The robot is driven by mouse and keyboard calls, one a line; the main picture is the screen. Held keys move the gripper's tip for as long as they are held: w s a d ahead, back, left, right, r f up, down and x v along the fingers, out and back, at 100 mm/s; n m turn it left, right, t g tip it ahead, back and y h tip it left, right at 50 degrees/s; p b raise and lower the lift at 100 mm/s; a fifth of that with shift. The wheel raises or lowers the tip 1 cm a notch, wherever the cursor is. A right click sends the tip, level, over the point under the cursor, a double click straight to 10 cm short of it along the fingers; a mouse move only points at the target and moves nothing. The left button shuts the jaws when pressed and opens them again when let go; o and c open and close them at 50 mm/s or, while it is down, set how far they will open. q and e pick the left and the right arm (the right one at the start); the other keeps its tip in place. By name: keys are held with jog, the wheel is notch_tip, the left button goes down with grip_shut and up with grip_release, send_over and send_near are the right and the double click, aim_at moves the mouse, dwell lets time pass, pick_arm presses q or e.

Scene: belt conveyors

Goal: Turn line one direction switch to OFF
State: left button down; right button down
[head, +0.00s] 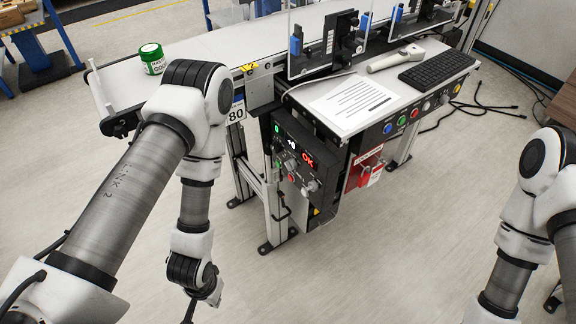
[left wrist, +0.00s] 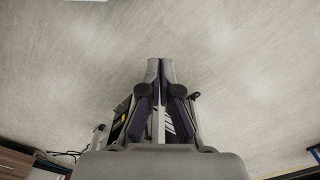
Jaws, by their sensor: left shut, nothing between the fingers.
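A dark control box (head: 300,165) hangs under the near side of the conveyor. My left gripper (left wrist: 160,66) is shut and empty in the left wrist view, over bare floor. In the head view my left arm hangs down left of the control box, well apart from it. My right gripper is out of view.
Colored buttons and a red lockout box (head: 364,170) sit below. Floor in front is clear.

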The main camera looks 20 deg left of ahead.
pick_arm(q)
jog(key=c, duration=1.1)
grip_release()
jog(key=shift+w, duration=0.2)
jog(key=shift+o, duration=1.2)
jog(key=w+d+m+t, duration=0.1)
jog(key=w+d+m+t+h, duration=0.1)
jog(key=w, duration=0.1)
jog(key=w+d+m+h, duration=0.1)
jog(key=w, duration=0.1)
jog(key=shift+r+m+t, duration=0.1)
jog(key=shift+m+t, duration=0.2)
jog(key=shift+t, duration=0.1)
jog(key=m+t+h+b, duration=0.7)
jog(key=t+b, duration=0.5)
jog(key=b, duration=0.9)
send_near(287, 167)
jog(key=w+n+h, duration=0.1)
jog(key=w, duration=0.1)
jog(key=x, duration=0.7)
jog(key=shift+w+d+f+b, duration=0.15)
jog(key=shift+d+f+b, duration=0.2)
jog(key=shift+d, duration=0.15)
grip_shut()
